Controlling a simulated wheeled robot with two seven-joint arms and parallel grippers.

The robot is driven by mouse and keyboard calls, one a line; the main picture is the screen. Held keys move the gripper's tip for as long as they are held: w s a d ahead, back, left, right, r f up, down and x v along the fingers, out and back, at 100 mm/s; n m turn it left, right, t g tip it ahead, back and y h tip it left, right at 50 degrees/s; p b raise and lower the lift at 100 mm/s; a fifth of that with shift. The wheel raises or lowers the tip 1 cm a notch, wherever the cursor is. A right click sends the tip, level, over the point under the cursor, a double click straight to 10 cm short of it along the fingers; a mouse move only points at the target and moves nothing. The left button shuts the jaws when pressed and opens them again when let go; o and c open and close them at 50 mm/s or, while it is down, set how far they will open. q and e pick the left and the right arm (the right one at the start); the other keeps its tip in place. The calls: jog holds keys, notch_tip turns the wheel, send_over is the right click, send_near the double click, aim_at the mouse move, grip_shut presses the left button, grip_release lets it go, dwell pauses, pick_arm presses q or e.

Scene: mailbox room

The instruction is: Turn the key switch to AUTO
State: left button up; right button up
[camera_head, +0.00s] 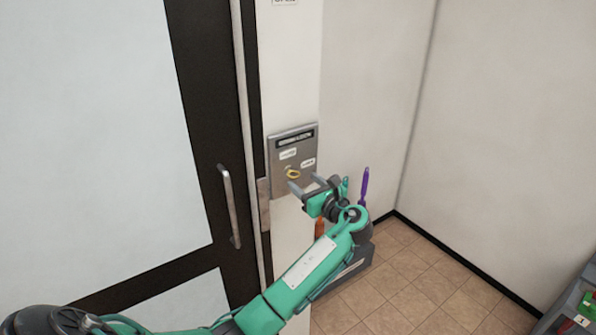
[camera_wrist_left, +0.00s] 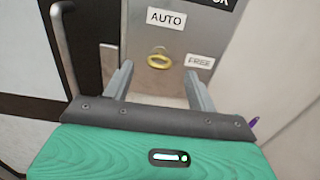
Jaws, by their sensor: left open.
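The key switch panel (camera_head: 281,178) is a grey metal plate on the white wall strip right of the door. A yellow ring-shaped key (camera_head: 293,174) sits in it; the key also shows in the left wrist view (camera_wrist_left: 159,59). In that view an AUTO label (camera_wrist_left: 166,18) is above the key and a FREE label (camera_wrist_left: 200,62) is to its right. My left gripper (camera_head: 306,185) is open just in front of the panel, and its fingers (camera_wrist_left: 158,88) are on either side below the key, apart from it. My right gripper is not in view.
A dark-framed glass door with a vertical metal handle (camera_head: 229,206) stands left of the panel. A purple object (camera_head: 364,186) stands behind my left gripper. A grey unit (camera_head: 577,308) is at the right edge.

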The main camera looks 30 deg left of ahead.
aim_at(297, 177)
pick_arm(q)
jog(key=shift+p+x, duration=0.55)
jog(key=shift+x, duration=1.7)
jog(key=shift+c, duration=0.2)
jog(key=c, duration=0.9)
